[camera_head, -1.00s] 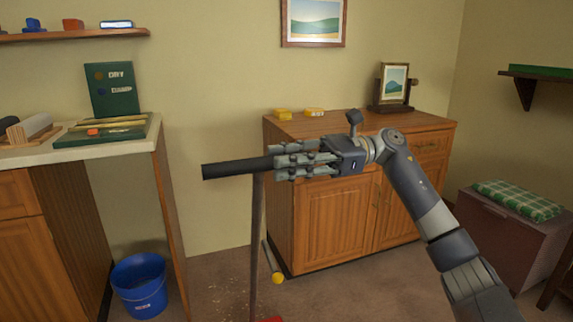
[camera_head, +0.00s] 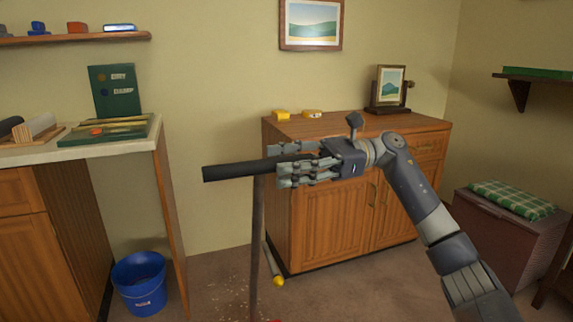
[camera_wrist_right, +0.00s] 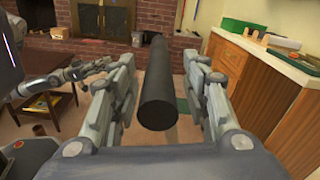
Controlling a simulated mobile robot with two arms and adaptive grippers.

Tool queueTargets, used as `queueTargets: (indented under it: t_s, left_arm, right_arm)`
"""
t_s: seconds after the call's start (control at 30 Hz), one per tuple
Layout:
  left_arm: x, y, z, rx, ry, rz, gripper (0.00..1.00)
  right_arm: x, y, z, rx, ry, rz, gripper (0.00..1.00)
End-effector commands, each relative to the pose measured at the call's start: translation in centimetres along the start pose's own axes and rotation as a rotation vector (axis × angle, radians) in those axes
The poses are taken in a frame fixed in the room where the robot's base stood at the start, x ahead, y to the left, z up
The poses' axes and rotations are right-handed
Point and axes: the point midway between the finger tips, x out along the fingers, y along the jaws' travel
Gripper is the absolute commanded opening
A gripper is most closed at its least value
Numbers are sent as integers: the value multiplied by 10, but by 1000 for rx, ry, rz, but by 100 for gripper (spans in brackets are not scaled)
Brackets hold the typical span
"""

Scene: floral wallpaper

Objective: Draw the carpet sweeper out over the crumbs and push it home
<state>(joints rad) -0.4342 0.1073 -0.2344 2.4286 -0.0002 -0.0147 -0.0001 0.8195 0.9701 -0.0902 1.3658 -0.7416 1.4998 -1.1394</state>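The carpet sweeper's black crossbar grip (camera_head: 228,171) lies level atop its upright thin pole (camera_head: 257,240). Only a sliver of its red head shows at the bottom edge. My right gripper (camera_head: 285,166) is open, its fingers around the grip's right part. In the right wrist view, the black grip (camera_wrist_right: 158,90) runs between the spread fingers, with a gap on each side. Pale crumbs (camera_head: 236,291) lie on the carpet left of the pole. My left gripper (camera_wrist_right: 98,68) shows small in the right wrist view, and its state is unclear.
A wooden cabinet (camera_head: 330,225) stands behind the pole. A blue bucket (camera_head: 139,285) stands by the desk (camera_head: 75,151) at left. A yellow-ended rod (camera_head: 278,281) lies on the floor by the cabinet. A chest with a green checked cushion (camera_head: 511,199) is at right.

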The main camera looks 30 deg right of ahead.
Motion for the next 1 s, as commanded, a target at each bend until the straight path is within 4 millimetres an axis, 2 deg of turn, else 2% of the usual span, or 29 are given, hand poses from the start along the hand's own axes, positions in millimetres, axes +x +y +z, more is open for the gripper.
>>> queueTargets:
  t_s: [0.17, 0.27, 0.37, 0.7, 1.0]
  left_arm:
    - [0, -1, 0, 0, -2, -2, 0]
    - [0, -1, 0, 0, -2, -1, 0]
    - [0, 0, 0, 0, -2, -1, 0]
    - [0, 0, 0, 0, -1, -1, 0]
    - [0, 0, 0, 0, -1, -1, 0]
  right_arm:
    - [-2, 0, 1, -1, -1, -2, 43]
    - [-10, -1, 1, 0, 0, -3, 43]
    - [-25, -1, 1, 1, 0, -5, 43]
    - [-96, -1, 1, 0, -2, -4, 43]
    - [-119, 0, 0, -1, -1, 0, 43]
